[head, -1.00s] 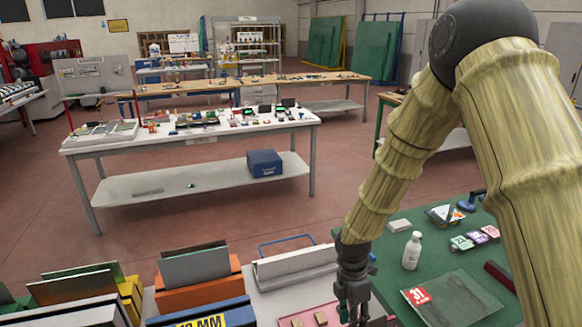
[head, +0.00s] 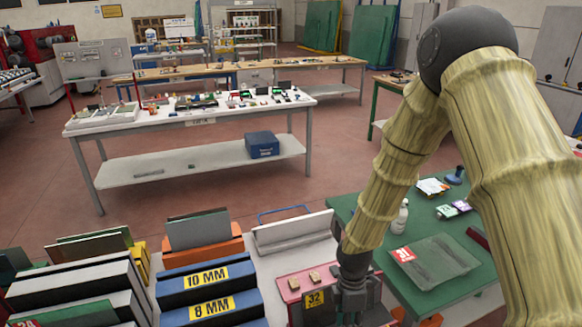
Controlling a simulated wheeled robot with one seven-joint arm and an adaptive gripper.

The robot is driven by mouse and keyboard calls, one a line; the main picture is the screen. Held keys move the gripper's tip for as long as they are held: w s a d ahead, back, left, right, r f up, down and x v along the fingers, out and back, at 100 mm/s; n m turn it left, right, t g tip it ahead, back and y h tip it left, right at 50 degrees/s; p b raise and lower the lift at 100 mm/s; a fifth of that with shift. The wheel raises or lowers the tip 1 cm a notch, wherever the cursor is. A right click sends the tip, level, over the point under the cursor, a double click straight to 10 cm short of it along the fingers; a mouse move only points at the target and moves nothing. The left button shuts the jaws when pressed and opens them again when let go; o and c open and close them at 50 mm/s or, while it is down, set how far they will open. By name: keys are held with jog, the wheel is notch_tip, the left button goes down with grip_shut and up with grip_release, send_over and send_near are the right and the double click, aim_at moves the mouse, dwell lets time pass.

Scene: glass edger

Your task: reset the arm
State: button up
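My arm reaches down from the upper right of the head view. My gripper (head: 350,303) points down at the bottom middle, over or in front of a pink tray (head: 291,284) with small tan blocks (head: 315,277) and a "32" label (head: 314,299). The fingertips are dark and small against the tray, so I cannot tell if they are open or shut. Nothing held shows.
A green table (head: 400,283) at right holds a white bottle (head: 399,216), a glass sheet with a red "31" tag (head: 403,254) and small cards. Blue racks marked 10 MM and 8 MM (head: 207,280) stand left of my gripper. A white table (head: 190,120) stands behind, with open floor between.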

jog(key=s+d+f+m+t+y+b, duration=0.15)
jog(key=s+f+m+b, duration=0.25)
jog(key=s+f+m, duration=0.9)
jog(key=s+d+f+m+b, duration=0.1)
jog(key=s+d+f+m, duration=0.2)
jog(key=s+f, duration=0.2)
jog(key=s+d+f+m+h+b, duration=0.1)
jog(key=s+d+f+m+b, duration=0.1)
jog(key=s+f, duration=0.4)
jog(key=s+d+m+t, duration=0.1)
jog(key=s, duration=0.3)
jog(key=shift+m, duration=0.3)
